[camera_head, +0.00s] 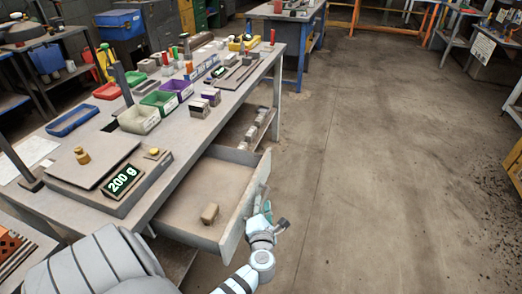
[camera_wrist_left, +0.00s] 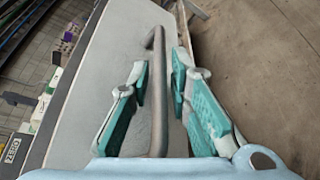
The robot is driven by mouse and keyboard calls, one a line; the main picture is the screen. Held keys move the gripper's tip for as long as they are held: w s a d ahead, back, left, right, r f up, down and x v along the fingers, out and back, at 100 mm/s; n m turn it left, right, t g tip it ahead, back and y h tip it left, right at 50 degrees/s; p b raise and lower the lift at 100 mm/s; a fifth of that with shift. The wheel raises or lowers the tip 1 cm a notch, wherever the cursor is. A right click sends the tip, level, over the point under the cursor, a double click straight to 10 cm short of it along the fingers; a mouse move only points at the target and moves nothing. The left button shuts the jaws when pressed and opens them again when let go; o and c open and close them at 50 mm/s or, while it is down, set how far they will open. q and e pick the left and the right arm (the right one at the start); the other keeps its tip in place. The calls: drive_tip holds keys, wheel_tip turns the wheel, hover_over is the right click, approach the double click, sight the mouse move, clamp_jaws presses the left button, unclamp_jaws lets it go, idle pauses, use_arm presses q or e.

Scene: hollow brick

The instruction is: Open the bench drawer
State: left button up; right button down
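The bench drawer (camera_head: 205,195) is pulled out from under the workbench (camera_head: 160,190), and its inside shows. A small tan block lies in it (camera_head: 209,213). My left gripper (camera_head: 266,210) is at the outer side of the drawer front (camera_head: 245,210). In the left wrist view, the bar handle (camera_wrist_left: 158,100) runs between the two teal fingers of my left gripper (camera_wrist_left: 161,75). The fingers stand apart, with visible gaps between them and the bar. The drawer front also shows in the wrist view (camera_wrist_left: 100,75). My right gripper is not in view.
A scale reading 200 g (camera_head: 123,179) stands on the bench near the drawer. Coloured bins (camera_head: 160,103) and small items line the bench top. A blue bench (camera_head: 290,12) stands farther back. The floor (camera_head: 370,170) right of the drawer is clear.

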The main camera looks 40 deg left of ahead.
use_arm(q)
drive_tip(key=shift+d, duration=0.1)
drive_tip(key=v, duration=0.7)
drive_tip(key=shift+s, duration=0.2)
drive_tip(key=shift+d, duration=0.1)
